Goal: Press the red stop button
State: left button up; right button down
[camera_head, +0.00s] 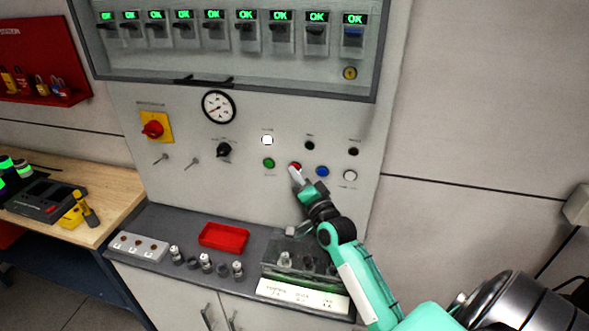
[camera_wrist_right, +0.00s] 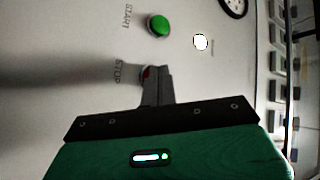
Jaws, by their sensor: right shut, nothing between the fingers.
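The red stop button (camera_head: 295,166) sits on the grey panel, between a green and a blue button. In the right wrist view the stop button (camera_wrist_right: 146,73) shows as a thin red sliver beside the "STOP" label, mostly hidden behind the fingers. My right gripper (camera_head: 294,174) is shut and empty, its fingertips at the button's front. I cannot tell whether the tips touch it. In the right wrist view my right gripper (camera_wrist_right: 157,72) covers most of the button. My left gripper is not in view.
The green start button (camera_head: 268,163), blue button (camera_head: 322,171) and white button (camera_head: 350,175) are close by. A red rotary switch (camera_head: 153,128) is on yellow at the left. Below, a ledge holds a red tray (camera_head: 224,237) and a clear box (camera_head: 290,250).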

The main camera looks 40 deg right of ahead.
dwell(0.4)
jog(key=shift+s+a+p, duration=0.4)
jog(key=shift+s+a, duration=0.15)
jog(key=s+a+p, duration=0.1)
jog(key=s+a, duration=0.2)
jog(key=shift+s+a+p, duration=0.1)
jog(key=shift+a+p, duration=0.3)
dwell(0.8)
